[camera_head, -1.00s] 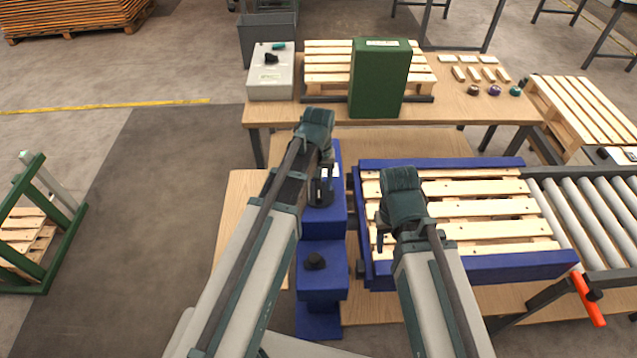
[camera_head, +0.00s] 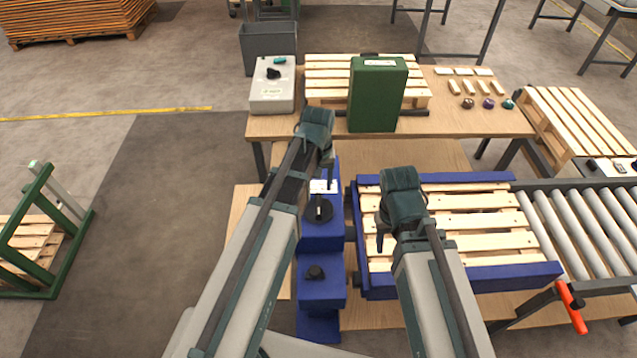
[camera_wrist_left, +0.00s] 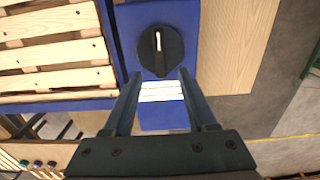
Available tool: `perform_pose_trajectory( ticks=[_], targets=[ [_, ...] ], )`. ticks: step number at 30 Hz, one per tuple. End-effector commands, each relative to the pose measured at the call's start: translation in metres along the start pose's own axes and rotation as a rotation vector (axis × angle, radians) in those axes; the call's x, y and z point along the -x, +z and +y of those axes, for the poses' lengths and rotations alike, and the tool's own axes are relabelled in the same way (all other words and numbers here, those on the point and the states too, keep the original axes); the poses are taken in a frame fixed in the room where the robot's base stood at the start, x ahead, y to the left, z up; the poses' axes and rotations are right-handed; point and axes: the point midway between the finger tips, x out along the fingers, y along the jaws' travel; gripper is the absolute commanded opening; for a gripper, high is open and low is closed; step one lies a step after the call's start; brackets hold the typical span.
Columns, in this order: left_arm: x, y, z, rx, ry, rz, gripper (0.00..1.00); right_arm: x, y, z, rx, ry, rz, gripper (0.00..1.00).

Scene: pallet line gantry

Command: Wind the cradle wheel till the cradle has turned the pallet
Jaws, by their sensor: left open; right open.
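The cradle wheel looks to be the round black dial (camera_head: 318,210) with a pale mark, on top of a blue housing (camera_head: 322,236). It also shows in the left wrist view (camera_wrist_left: 160,50). The wooden pallet (camera_head: 490,219) lies flat in the blue cradle (camera_head: 470,282) to the right of the housing. My left gripper (camera_wrist_left: 157,73) is open and empty, its fingertips just short of the dial in that view, apart from it as far as I can tell. My right gripper (camera_head: 382,238) is open over the pallet's left part; its fingers are mostly hidden.
A second black knob (camera_head: 315,272) sits on a lower blue block in front. A roller conveyor (camera_head: 575,225) with an orange-red handle (camera_head: 571,307) adjoins the cradle on the right. Behind stands a table (camera_head: 445,122) with a green box (camera_head: 377,95) and a grey control box (camera_head: 273,85).

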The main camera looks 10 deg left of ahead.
Motion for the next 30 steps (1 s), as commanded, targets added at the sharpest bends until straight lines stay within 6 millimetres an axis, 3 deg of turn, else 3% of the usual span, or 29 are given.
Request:
perform_pose_trajectory(
  ticks=[1,6,14,24,26,30],
  targets=[
    [0.016,0.0,0.0,0.0,0.0,0.0,0.57,0.016,0.001,0.002,-0.002,-0.001,0.0,0.5],
    [0.041,0.0,0.0,0.0,0.0,0.0,0.57,0.041,0.002,0.004,-0.008,-0.002,0.0,0.5],
    [0.057,0.0,0.0,0.0,0.0,0.0,0.57,0.056,0.003,0.005,-0.011,-0.002,0.0,0.5],
    [0.051,0.004,0.002,-0.011,-0.002,-0.001,0.57,0.051,0.003,0.004,-0.011,-0.002,0.0,0.5],
    [0.041,0.015,0.007,-0.047,-0.007,-0.002,0.57,0.04,0.002,0.004,-0.01,-0.002,0.0,0.5],
    [0.001,0.065,0.026,-0.215,-0.036,-0.008,0.57,0.001,0.0,0.0,-0.007,-0.001,0.0,0.5]
  ],
)
